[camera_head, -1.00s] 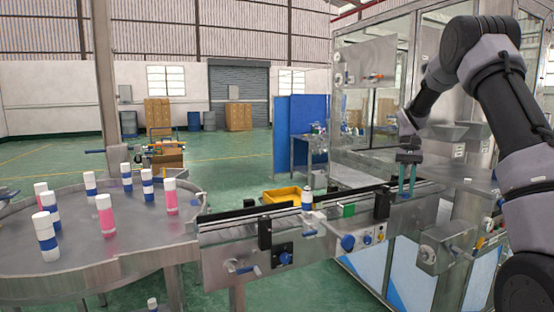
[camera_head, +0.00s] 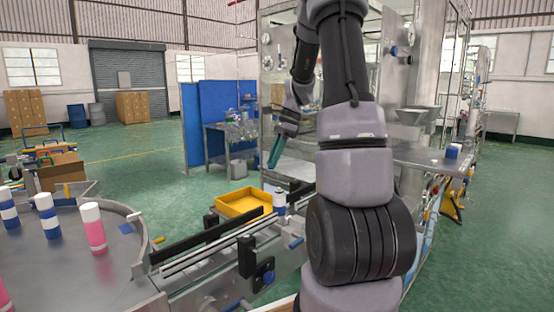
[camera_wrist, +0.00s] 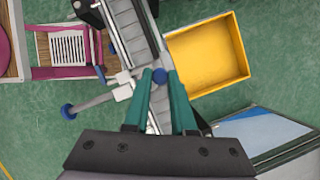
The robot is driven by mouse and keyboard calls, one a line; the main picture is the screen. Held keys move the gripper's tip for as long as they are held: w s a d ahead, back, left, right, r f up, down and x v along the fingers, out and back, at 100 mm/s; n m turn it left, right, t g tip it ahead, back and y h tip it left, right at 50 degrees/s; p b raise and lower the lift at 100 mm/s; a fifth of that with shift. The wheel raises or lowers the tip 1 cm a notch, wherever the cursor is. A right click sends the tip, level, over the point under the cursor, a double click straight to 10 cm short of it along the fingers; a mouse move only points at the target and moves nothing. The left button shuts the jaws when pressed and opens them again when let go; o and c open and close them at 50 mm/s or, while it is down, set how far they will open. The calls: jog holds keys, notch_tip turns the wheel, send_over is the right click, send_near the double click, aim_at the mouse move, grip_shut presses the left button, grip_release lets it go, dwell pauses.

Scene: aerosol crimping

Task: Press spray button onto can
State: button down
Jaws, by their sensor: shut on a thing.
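My gripper (camera_head: 275,152) has teal fingers pointing down over the conveyor, above and slightly left of the can in the head view. In the wrist view, its fingertips close around a small round blue piece, which looks like the spray button (camera_wrist: 160,76). The white-and-blue can (camera_head: 279,203) stands upright on the conveyor, with a gap between its top and the fingertips. I cannot pick out the can in the wrist view; the fingers and the blue piece cover the belt there.
The conveyor (camera_head: 205,251) has side rails and dark blocks. A yellow tray (camera_head: 262,196) sits beside it. A round table (camera_head: 120,275) at left holds several capped bottles. A metal machine frame and shelf (camera_head: 440,160) stand at right. My arm hides part of the conveyor.

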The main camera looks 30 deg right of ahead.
aim_at(281, 189)
jog(key=shift+s+d+f+m+t, duration=0.25)
jog(key=shift+s+f+m, duration=0.15)
jog(key=shift+f+m, duration=0.4)
jog(key=shift+s+d+f+m+t, duration=0.25)
jog(key=shift+s+f+m, duration=0.2)
jog(key=shift+f, duration=0.7)
jog(key=shift+s+d+f+m+t, duration=0.2)
jog(key=shift+s+d+f+m, duration=0.15)
jog(key=shift+f+m, duration=0.45)
jog(key=shift+f, duration=0.15)
jog(key=c, duration=0.7)
grip_release()
jog(key=shift+o, duration=0.5)
jog(key=o, duration=0.5)
